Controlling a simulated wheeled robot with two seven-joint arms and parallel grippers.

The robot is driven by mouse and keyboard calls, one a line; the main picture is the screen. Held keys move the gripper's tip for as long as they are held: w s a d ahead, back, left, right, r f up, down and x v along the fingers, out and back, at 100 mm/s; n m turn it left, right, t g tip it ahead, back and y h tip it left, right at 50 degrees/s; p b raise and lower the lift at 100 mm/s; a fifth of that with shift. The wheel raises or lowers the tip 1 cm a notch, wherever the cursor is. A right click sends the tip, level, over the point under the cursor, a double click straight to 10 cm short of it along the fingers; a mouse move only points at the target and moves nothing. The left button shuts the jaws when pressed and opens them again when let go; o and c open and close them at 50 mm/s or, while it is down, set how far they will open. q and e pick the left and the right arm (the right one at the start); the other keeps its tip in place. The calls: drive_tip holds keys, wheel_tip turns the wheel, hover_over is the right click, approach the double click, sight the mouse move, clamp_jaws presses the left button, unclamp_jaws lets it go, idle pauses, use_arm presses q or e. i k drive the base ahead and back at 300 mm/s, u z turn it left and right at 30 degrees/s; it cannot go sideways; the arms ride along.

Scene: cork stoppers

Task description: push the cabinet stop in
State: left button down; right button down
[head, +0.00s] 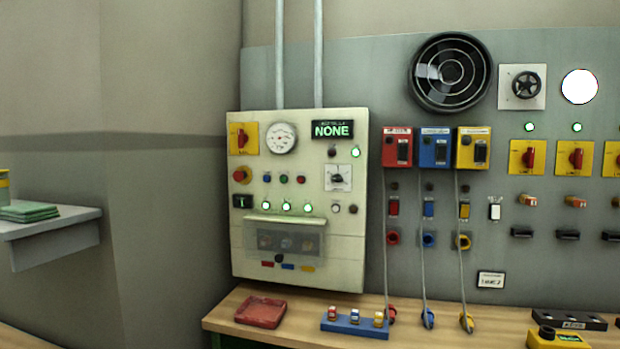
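The cabinet (345,245) is a pale cream box on the grey wall panel, above the back of the wooden bench. Neither of my grippers is in the head view.
Green lamps (286,206) are lit on the cabinet, and its display (332,129) reads NONE. A clear cover (285,236) sits lower down. A red tray (261,312) and a blue block (354,325) lie on the bench (225,303). A grey shelf (50,222) juts out at left.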

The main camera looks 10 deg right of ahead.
sight(238, 176)
drive_tip(key=z, duration=0.45)
drive_tip(key=i, duration=1.1)
drive_tip(key=u, duration=0.3)
